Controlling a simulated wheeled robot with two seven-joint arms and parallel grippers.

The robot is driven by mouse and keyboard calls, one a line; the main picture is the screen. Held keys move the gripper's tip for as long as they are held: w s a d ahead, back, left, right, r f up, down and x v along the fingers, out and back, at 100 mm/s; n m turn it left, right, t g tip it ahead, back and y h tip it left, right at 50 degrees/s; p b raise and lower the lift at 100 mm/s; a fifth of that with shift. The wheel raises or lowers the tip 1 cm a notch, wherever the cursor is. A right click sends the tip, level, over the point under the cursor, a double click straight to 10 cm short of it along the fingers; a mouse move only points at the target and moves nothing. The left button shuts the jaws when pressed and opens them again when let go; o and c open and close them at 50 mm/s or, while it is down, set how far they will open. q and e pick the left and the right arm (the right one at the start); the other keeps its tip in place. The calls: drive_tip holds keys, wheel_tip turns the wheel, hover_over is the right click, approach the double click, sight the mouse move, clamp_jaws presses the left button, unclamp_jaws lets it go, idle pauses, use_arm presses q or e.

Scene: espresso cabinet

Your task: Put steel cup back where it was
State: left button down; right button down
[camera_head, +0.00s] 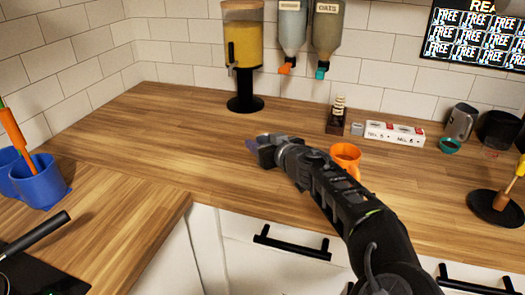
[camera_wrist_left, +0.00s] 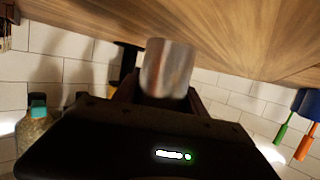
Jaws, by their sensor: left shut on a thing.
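My left gripper (camera_head: 264,150) is over the middle of the wooden worktop. In the left wrist view, its fingers (camera_wrist_left: 160,95) are shut around a steel cup (camera_wrist_left: 168,68), a shiny grey cylinder. In the head view the cup is mostly hidden by the gripper, and I cannot tell whether it touches the worktop. My right gripper is not in view.
An orange cup (camera_head: 345,154) stands close beside my left arm. A dispenser with yellow contents (camera_head: 244,45) stands behind. A metal pitcher (camera_head: 461,121) and black cup (camera_head: 497,129) stand at right. Blue cups (camera_head: 40,187) are at left. The left worktop (camera_head: 150,140) is clear.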

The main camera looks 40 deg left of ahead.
use_arm(q)
drive_tip(key=shift+f, duration=1.35)
drive_tip(key=shift+f+b, duration=0.2)
drive_tip(key=shift+b, duration=0.1)
drive_tip(key=c, duration=0.6)
unclamp_jaws()
drive_tip(key=shift+c, duration=0.2)
drive_tip(key=shift+r, duration=0.15)
drive_tip(key=shift+r+p, duration=0.15)
drive_tip(key=shift+p, duration=0.2)
drive_tip(key=shift+s+d, duration=0.1)
drive_tip(key=shift+d, duration=0.3)
drive_tip(key=v, duration=1.1)
drive_tip(key=shift+s+b, duration=0.15)
drive_tip(key=shift+b, duration=0.15)
